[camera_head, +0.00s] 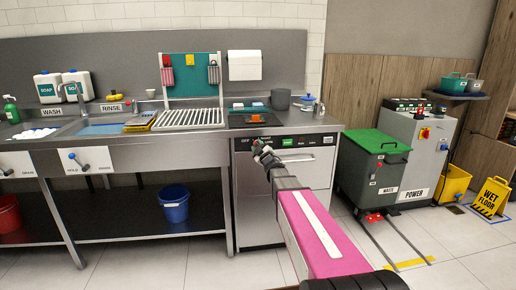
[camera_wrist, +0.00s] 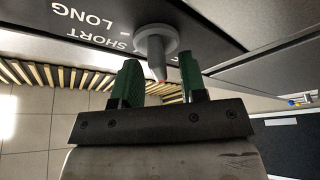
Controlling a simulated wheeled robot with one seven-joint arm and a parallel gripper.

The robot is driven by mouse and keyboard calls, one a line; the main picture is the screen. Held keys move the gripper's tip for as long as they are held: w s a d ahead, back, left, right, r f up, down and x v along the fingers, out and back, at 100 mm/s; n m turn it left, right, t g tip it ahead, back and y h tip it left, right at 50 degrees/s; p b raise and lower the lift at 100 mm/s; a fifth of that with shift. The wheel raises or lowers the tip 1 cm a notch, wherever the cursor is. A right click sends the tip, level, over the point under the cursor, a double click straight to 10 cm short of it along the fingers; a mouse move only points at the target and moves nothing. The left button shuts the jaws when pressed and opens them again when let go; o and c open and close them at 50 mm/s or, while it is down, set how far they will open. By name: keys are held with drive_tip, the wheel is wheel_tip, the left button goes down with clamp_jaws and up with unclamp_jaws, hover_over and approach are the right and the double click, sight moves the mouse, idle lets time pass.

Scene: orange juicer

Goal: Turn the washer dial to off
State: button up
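The washer (camera_head: 309,166) is the steel machine under the counter, with its control panel along the top. "OFF" is printed at the left end of that panel. My gripper (camera_head: 260,150) is in front of this end and hides most of the dial in the head view. In the wrist view, the grey washer dial (camera_wrist: 155,45) has a tapered pointer with a small red tip. "SHORT" and "LONG" appear upside down beside it; another label is mostly hidden. My gripper (camera_wrist: 160,82) is open, its two green fingers on either side of the pointer tip. Contact cannot be told.
The steel counter (camera_head: 120,155) with sinks runs left of the washer. A blue bucket (camera_head: 174,205) stands on the shelf below. A green-lidded waste bin (camera_head: 370,175) and a grey power cabinet (camera_head: 420,150) stand to the right.

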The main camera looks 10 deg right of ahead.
idle(0.3)
drive_tip(key=v, duration=1)
drive_tip(key=shift+s+f, duration=0.2)
drive_tip(key=shift+s, duration=0.2)
